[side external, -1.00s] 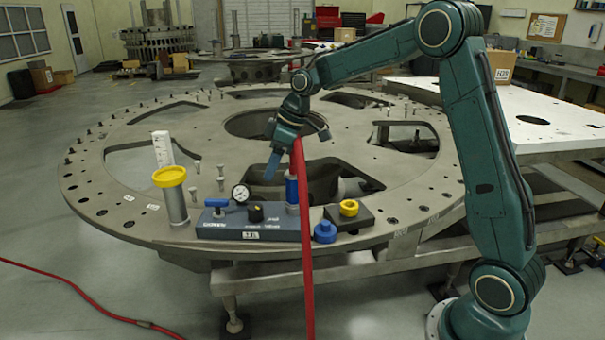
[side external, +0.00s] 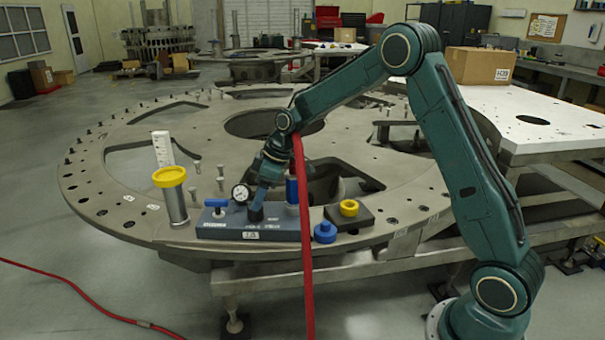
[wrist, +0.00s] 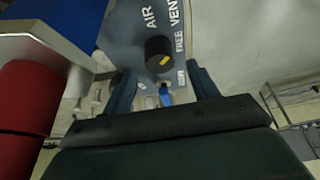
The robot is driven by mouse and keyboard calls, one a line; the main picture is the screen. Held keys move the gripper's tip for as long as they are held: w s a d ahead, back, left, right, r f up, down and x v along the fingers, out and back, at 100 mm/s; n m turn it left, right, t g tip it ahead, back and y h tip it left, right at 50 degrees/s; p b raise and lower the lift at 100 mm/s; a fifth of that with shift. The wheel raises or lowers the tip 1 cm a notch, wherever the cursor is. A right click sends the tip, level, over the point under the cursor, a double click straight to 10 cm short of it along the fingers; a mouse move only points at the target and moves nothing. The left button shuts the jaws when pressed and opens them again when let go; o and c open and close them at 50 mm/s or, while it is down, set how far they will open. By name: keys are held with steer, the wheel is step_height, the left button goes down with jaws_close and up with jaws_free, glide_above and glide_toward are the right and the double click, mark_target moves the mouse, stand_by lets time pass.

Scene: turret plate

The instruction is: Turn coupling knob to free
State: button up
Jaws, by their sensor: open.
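The coupling knob (wrist: 158,52) is a dark round knob with a yellow mark, on a grey-blue panel lettered AIR, VENT and FREE in the wrist view. Which label the mark points to is unclear. My gripper (wrist: 162,84) is open, its two fingers straddling the space just below the knob in that view; contact with it does not show. In the side view my gripper (side external: 256,208) reaches down over the blue-grey valve block (side external: 218,230) and mostly hides the knob. The pressure gauge (side external: 241,193) stands beside the fingers, with a blue T-handle (side external: 216,204) to its left.
A red hose (side external: 305,240) hangs close to the right of my gripper, beside a blue cylinder (side external: 292,189). A yellow-topped post (side external: 173,190) stands left of the block. A yellow ring (side external: 349,208) on a dark block and a blue cap (side external: 325,232) lie right.

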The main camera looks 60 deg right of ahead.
steer(key=shift+x, duration=2.3)
steer(key=c, duration=1)
